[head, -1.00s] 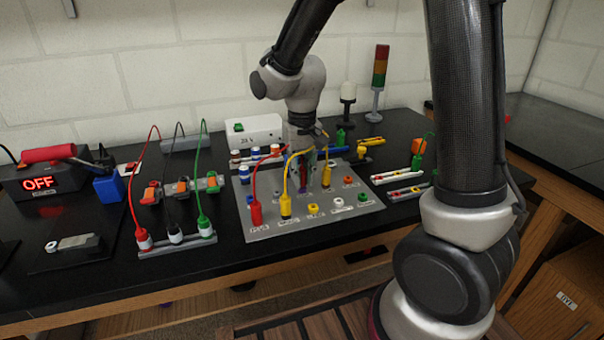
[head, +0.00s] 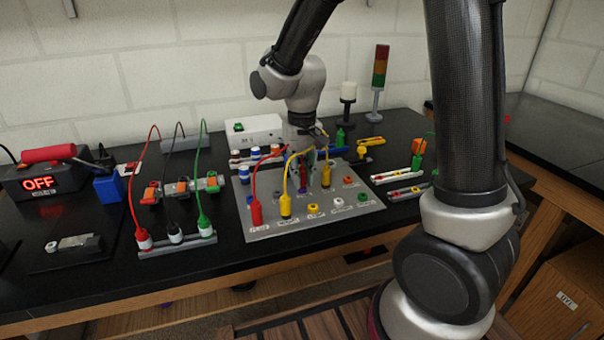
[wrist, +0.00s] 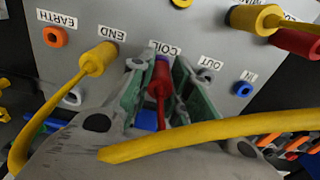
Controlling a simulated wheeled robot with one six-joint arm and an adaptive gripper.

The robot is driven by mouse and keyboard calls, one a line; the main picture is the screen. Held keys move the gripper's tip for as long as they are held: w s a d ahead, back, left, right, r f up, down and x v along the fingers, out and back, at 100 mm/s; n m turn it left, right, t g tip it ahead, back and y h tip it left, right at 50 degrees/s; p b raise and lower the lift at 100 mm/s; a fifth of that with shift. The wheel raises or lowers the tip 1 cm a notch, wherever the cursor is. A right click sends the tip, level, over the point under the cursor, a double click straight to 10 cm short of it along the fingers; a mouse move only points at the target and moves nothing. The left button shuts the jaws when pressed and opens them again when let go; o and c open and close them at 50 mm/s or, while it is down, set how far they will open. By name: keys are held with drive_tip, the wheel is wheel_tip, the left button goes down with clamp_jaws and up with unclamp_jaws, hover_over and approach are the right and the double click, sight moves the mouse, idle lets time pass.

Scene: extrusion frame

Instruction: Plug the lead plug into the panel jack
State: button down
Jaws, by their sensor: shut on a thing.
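My gripper (wrist: 160,88) has green-padded fingers and is shut on a red plug (wrist: 160,78), with a red stem running back toward my wrist. The plug's front is at the purple jack (wrist: 162,61) beside the COIL label on the grey panel (wrist: 215,35). I cannot tell how deep it sits. In the head view my gripper (head: 304,168) is over the back middle of the panel (head: 268,227), with the red plug (head: 304,175) above the purple jack (head: 304,188). The fingers partly hide the plug.
A yellow plug (wrist: 97,60) with an arching lead stands at END, left of my gripper. A yellow lead (wrist: 220,130) crosses close to my wrist. Red (head: 256,213) and yellow (head: 286,205) plugs stand at the panel's front left. Orange (wrist: 55,37) and blue (wrist: 242,88) jacks are empty.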

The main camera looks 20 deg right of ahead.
drive_tip(key=shift+f, duration=0.45)
drive_tip(key=c, duration=1.3)
unclamp_jaws()
drive_tip(key=shift+o, duration=0.2)
wheel_tip(320, 180, up, 12)
